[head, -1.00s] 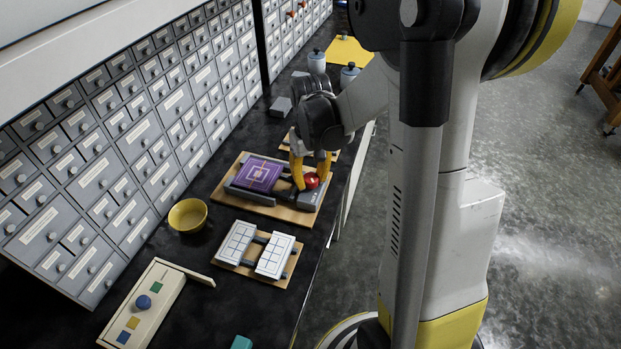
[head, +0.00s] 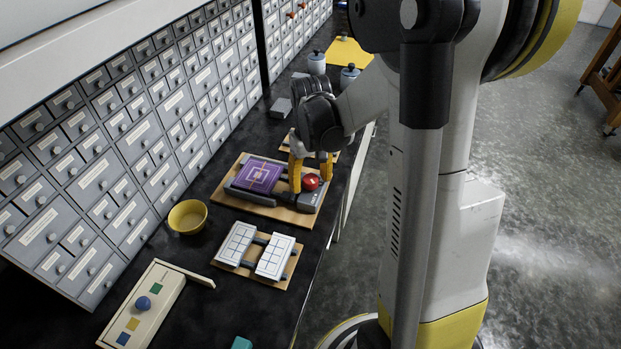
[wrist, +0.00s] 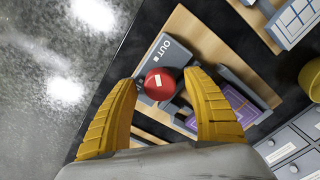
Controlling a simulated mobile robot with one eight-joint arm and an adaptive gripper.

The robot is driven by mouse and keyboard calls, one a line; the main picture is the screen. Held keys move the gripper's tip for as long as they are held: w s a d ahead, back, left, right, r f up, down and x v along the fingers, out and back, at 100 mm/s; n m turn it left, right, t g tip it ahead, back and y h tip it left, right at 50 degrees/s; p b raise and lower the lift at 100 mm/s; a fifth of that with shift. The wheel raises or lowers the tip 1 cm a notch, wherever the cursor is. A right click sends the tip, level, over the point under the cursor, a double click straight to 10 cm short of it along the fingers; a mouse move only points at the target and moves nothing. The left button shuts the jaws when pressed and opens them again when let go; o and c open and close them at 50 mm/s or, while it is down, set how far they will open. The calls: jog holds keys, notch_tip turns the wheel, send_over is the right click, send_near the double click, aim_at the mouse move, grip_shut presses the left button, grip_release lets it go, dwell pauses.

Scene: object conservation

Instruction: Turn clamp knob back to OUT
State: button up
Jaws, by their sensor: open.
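The red clamp knob (head: 310,182) sits on a grey block at the right end of a wooden board (head: 290,216). It also shows in the wrist view (wrist: 165,91), with a pale mark on its top. The OUT label (wrist: 165,48) and a small white square are printed on the grey block beside the knob. A purple patterned panel (head: 258,175) lies in the grey clamp frame left of the knob. My gripper (wrist: 162,76) is open, with yellow fingers on either side of the knob. Contact between fingers and knob cannot be told.
A board with two white gridded panels (head: 274,257) lies nearer. A yellow bowl (head: 188,216) stands to the left, beside grey drawers (head: 97,180). Lidded jars (head: 317,62) stand farther back.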

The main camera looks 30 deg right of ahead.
aim_at(310, 179)
notch_tip(310, 179, up, 12)
dwell(0.5)
dwell(0.3)
jog(key=s+a+r+n+t, duration=0.1)
jog(key=s+a+r+t, duration=0.1)
jog(key=s+a+t, duration=0.5)
jog(key=s+a, duration=0.3)
jog(key=a, duration=0.3)
jog(key=shift+s+a+r, duration=0.25)
jog(key=shift+s, duration=0.15)
